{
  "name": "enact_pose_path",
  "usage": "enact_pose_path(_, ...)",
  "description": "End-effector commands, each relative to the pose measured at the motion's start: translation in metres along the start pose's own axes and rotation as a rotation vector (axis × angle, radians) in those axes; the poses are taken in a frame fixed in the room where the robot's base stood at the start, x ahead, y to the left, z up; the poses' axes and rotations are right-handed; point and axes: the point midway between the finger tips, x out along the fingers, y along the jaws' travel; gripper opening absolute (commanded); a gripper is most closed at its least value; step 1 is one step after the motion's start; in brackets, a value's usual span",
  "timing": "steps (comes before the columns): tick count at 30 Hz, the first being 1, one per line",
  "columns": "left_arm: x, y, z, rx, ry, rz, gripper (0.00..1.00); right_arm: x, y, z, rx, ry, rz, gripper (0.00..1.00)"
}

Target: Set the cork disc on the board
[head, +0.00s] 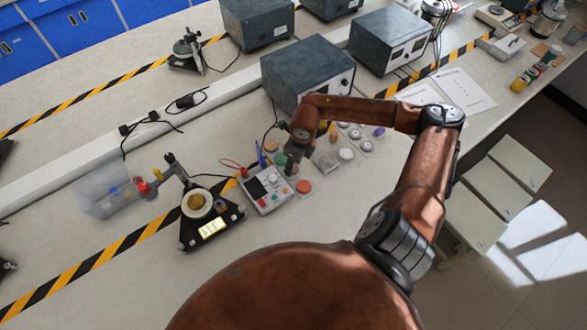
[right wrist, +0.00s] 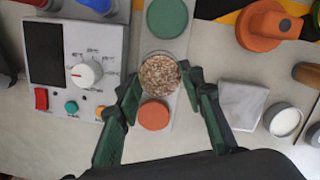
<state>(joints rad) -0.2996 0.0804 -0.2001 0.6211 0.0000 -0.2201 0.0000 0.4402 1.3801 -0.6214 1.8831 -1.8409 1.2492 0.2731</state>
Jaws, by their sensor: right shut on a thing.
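The cork disc (right wrist: 160,74) is round and speckled brown, and sits between the fingertips of my right gripper (right wrist: 163,88) in the right wrist view. The gripper is shut on it. The board (right wrist: 165,44) is a pale strip under it, with a green disc (right wrist: 167,17) and an orange disc (right wrist: 154,115) on either side of the cork disc. I cannot tell whether the cork disc touches the board. In the head view the right gripper (head: 291,163) points down at the board and hides the cork disc; the orange disc (head: 304,186) shows beside it. My left gripper is not in view.
A control box with a dial (right wrist: 62,75) stands close left of the board. An orange knob-like object (right wrist: 268,24), a pale square block (right wrist: 242,104) and a white-topped round container (right wrist: 284,121) lie to the right. A scale (head: 211,222) and a grey instrument box (head: 305,72) stand nearby.

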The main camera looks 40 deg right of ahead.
Motion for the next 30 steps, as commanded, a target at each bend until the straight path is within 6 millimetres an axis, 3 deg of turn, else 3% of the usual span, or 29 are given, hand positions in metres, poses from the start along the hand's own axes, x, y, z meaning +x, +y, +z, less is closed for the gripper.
enact_pose_path(3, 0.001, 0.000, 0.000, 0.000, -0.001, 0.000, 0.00, 0.021, 0.002, -0.005, 0.001, 0.004, 0.003, 0.25)
enact_pose_path(6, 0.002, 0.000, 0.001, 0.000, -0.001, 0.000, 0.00, 0.028, 0.001, -0.005, 0.000, 0.001, 0.001, 0.25)
enact_pose_path(16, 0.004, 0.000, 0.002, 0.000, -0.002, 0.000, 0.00, 0.031, 0.001, -0.006, 0.000, 0.001, 0.001, 0.25)
enact_pose_path(17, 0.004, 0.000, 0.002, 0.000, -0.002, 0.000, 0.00, 0.031, 0.001, -0.006, 0.000, 0.001, 0.001, 0.37)
enact_pose_path(20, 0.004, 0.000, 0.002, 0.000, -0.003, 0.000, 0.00, 0.030, 0.001, -0.006, 0.000, 0.001, 0.001, 0.43)
enact_pose_path(30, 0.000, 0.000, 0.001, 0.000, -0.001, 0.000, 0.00, 0.025, 0.001, -0.005, 0.000, 0.000, 0.000, 0.43)
